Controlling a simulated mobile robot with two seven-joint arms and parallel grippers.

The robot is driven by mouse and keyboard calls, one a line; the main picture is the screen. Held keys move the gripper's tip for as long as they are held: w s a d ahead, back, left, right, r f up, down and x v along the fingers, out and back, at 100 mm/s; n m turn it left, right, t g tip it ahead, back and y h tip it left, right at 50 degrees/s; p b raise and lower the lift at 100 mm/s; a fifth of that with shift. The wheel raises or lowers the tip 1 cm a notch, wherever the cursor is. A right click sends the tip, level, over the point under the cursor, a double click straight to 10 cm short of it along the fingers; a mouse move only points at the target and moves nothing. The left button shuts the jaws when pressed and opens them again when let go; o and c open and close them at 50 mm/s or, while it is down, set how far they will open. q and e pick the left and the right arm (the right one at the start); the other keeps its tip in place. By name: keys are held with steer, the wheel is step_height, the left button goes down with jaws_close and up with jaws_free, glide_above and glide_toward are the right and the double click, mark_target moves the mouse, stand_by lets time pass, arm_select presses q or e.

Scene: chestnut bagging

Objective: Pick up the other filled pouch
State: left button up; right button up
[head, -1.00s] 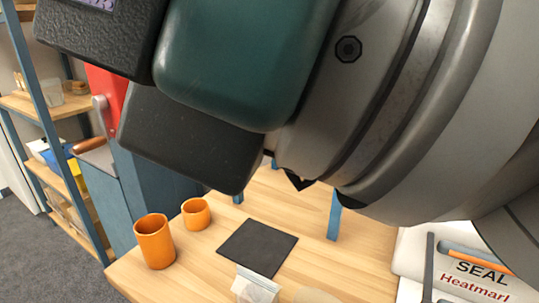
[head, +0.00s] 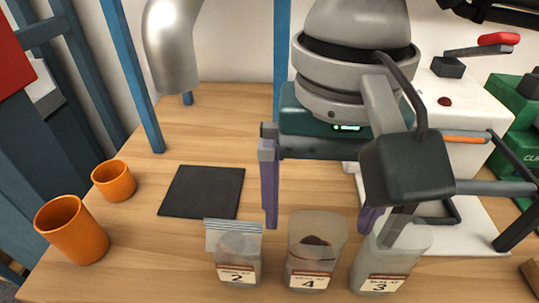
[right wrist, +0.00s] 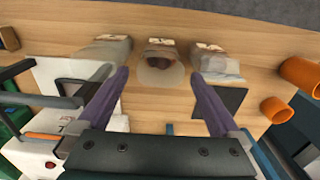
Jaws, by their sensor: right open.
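Three clear pouches stand in a row at the table's front, labelled 2 (head: 237,255), 4 (head: 309,252) and 3 (head: 385,268). Pouch 4 has an open-looking top and dark brown contents. Pouch 2 has a flat zip-style top; its contents are hard to make out. Pouch 3 is partly hidden by my arm. My right gripper (head: 320,222) is open, its purple fingers pointing down, spread either side of pouch 4's top in the picture. In the right wrist view, pouch 4 (right wrist: 160,66) shows between and beyond the fingers (right wrist: 162,78). No contact is visible. My left gripper is out of view.
A black mat (head: 201,191) lies left of centre. Two orange cups (head: 72,230) stand at the table's left. A white sealing machine (head: 465,145) with a red-tipped lever stands at right, beside a green device (head: 525,125). Blue posts rise behind.

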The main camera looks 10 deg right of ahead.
mark_target(310, 256)
steer(key=shift+s+f+b, duration=0.2)
steer(key=shift+f+b, duration=0.15)
steer(key=shift+f, duration=0.7)
step_height(310, 256, down, 7)
steer(key=b, duration=0.4)
steer(key=shift+r, duration=0.3)
steer(key=shift+c, duration=0.2)
steer(key=c, duration=1.4)
